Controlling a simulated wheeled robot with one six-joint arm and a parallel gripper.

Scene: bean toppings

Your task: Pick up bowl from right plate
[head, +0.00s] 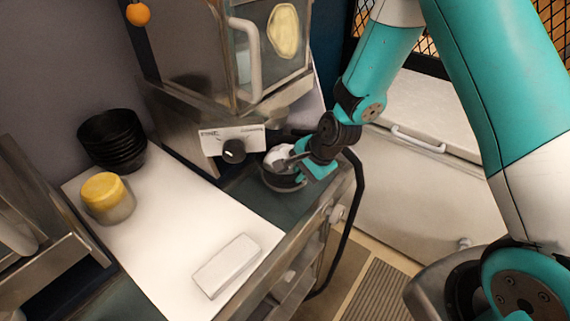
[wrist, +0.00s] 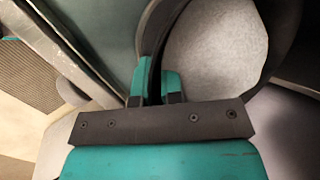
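A dark round bowl (head: 280,180) with a pale white inside is at the right end of the counter, below the machine's knob. In the wrist view the bowl (wrist: 165,25) fills the upper right, its dark rim running down between my fingers. My gripper (head: 292,163) is at the bowl's right side. In the wrist view my gripper (wrist: 156,82) has its two teal fingers close together, one on each side of the rim, pinching it. The plate under the bowl is not clearly visible, and I cannot tell whether the bowl is lifted.
A steel machine (head: 205,50) with a handled door stands behind the bowl. A white board (head: 165,235) to the left bears a yellow-topped jar (head: 108,200) and a white block (head: 226,266). Stacked black bowls (head: 111,140) stand behind it. A black hose (head: 350,215) hangs at the counter's right edge.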

